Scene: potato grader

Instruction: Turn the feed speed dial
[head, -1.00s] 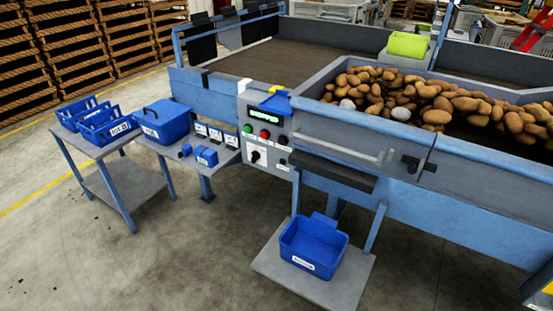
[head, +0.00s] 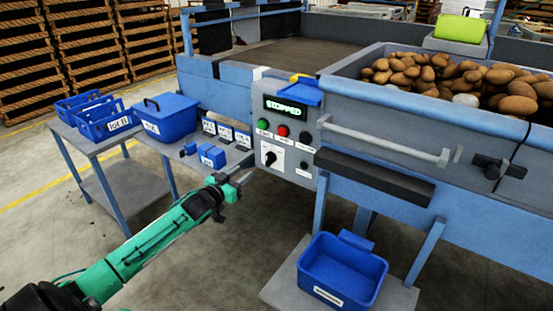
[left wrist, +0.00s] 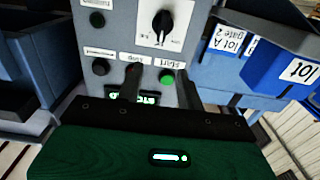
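The control panel (head: 287,120) stands at the left front corner of the grader. The feed speed dial appears to be the black pointer knob (head: 270,158) on a white scale plate, low on the panel; it also shows at the top of the left wrist view (left wrist: 162,22), where the panel looks upside down. The display (head: 286,108) reads STOPPED. My left gripper (head: 241,178) is left of and below the dial, seemingly apart from it. My right gripper is not in view.
A green button (head: 263,124), a red button (head: 283,131) and black knobs share the panel. A side table with a lidded blue box (head: 168,117) and small blue blocks (head: 211,155) stands left of it. A grey handle bar (head: 385,140) juts out at right.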

